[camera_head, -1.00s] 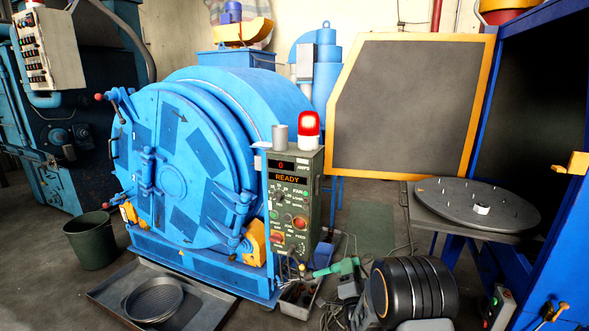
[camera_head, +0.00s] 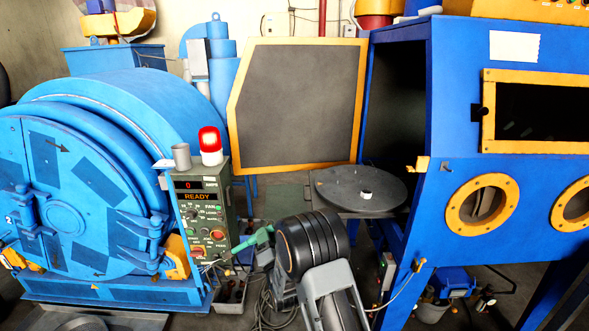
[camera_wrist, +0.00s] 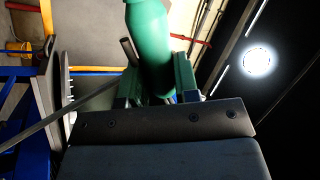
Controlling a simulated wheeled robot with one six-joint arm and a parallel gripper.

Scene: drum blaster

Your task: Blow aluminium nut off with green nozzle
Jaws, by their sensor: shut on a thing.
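A small pale metal piece, which looks like the aluminium nut (camera_head: 366,194), sits on the round grey turntable (camera_head: 335,188) in the head view. The turntable stands by the open blue cabinet. The green nozzle (camera_head: 252,240) shows left of my dark wrist, low in front of the grey control box. In the wrist view the green nozzle (camera_wrist: 150,40) fills the top middle, between the fingers of my gripper (camera_wrist: 156,85), which is shut on it. The nozzle is apart from the nut. Its tip is not clear in either view.
The blue cabinet (camera_head: 450,100) stands right with its orange-framed door (camera_head: 298,105) open. The control box (camera_head: 205,220) with a lit red lamp and the blue drum machine (camera_head: 70,200) stand left. Cables (camera_head: 268,305) and a small bin (camera_head: 230,290) lie on the floor.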

